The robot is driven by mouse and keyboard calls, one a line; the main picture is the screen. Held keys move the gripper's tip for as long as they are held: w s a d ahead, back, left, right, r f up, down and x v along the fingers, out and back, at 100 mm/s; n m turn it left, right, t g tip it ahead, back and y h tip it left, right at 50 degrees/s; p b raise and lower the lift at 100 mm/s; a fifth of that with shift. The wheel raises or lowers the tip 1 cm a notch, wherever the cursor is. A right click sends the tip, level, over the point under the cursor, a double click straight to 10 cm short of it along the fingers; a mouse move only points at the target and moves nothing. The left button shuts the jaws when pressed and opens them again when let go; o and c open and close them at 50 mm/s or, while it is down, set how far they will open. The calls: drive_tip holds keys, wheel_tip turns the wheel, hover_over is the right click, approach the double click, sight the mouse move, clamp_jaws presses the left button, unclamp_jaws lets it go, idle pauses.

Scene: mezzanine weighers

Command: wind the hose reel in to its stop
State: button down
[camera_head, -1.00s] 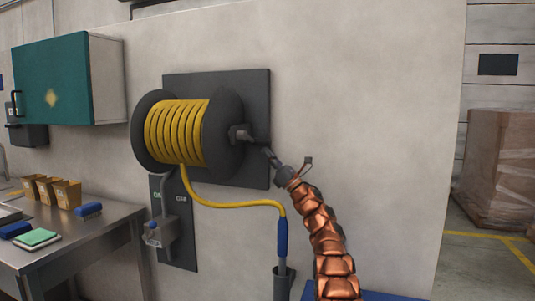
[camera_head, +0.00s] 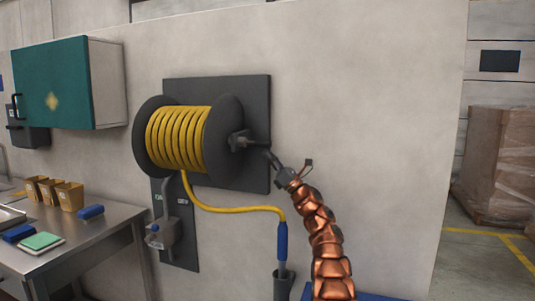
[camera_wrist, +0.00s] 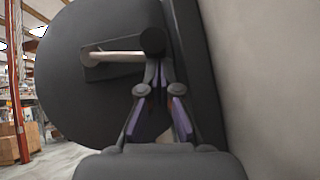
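The hose reel (camera_head: 224,120) is a dark drum with big round flanges, wound with yellow hose (camera_head: 177,140), on a dark wall plate (camera_head: 258,95). The hose hangs from it to a blue-sleeved end (camera_head: 283,243) standing in a dark holder (camera_head: 283,285). The crank is on the reel's right flange. In the wrist view its pale crank arm (camera_wrist: 115,57) runs sideways to a dark knob (camera_wrist: 152,41). My gripper (camera_wrist: 155,72) has its fingertips together at the knob and looks shut on it. In the head view my gripper (camera_head: 268,155) is at the crank. The fingers' exact contact is partly hidden.
A steel bench (camera_head: 100,232) with small yellow boxes (camera_head: 69,196) and a blue brush (camera_head: 91,212) stands at left, below a green cabinet (camera_head: 55,85). A valve box (camera_head: 163,232) is below the reel. Wall right of the reel is bare. A wrapped pallet (camera_head: 500,165) stands far right.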

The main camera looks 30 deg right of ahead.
drive_tip(key=shift+w+d+r+p, duration=0.2)
drive_tip(key=shift+r+p, duration=0.35)
drive_tip(key=shift+p, duration=0.95)
drive_tip(key=shift+f, duration=0.1)
drive_tip(key=s+d+f+b, duration=0.1)
drive_tip(key=s+d+f, duration=0.1)
drive_tip(key=f, duration=0.3)
drive_tip(key=s+d+f+b, duration=0.2)
drive_tip(key=s+d+f, duration=0.1)
drive_tip(key=f, duration=0.3)
drive_tip(key=shift+d, duration=0.2)
drive_tip(key=shift+w+a, duration=0.1)
